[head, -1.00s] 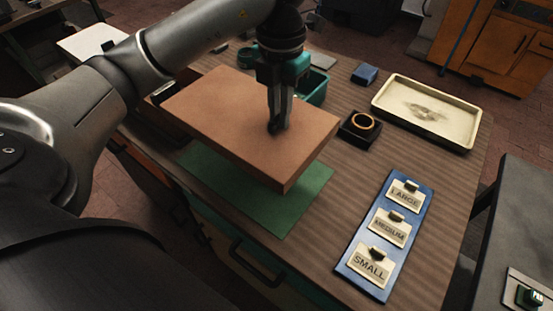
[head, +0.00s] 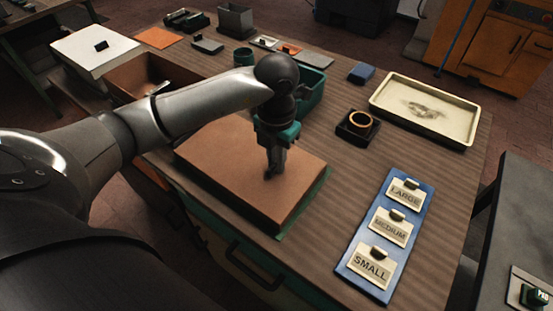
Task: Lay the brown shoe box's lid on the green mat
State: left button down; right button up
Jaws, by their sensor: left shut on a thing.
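The brown lid (head: 225,172) lies flat, low over the green mat (head: 306,206), and covers most of it. Only a strip of the mat shows along the lid's right edge. I cannot tell whether the lid's underside touches the mat everywhere. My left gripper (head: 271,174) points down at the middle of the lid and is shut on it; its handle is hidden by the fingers. The open brown shoe box (head: 125,82) stands behind my left forearm, partly hidden by it. My right gripper is not in view.
A green bin (head: 312,92) stands behind the gripper. A black block with a ring (head: 357,124), a cream tray (head: 424,108) and a blue size board (head: 385,238) are to the right. A white lidded box (head: 90,50) is at far left. Bare tabletop lies between lid and board.

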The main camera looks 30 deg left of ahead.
pick_arm(q)
jog(key=shift+f, duration=0.15)
jog(key=c, duration=0.9)
grip_release()
notch_tip(320, 180, up, 12)
jog(key=p, duration=0.1)
jog(key=shift+r, duration=0.25)
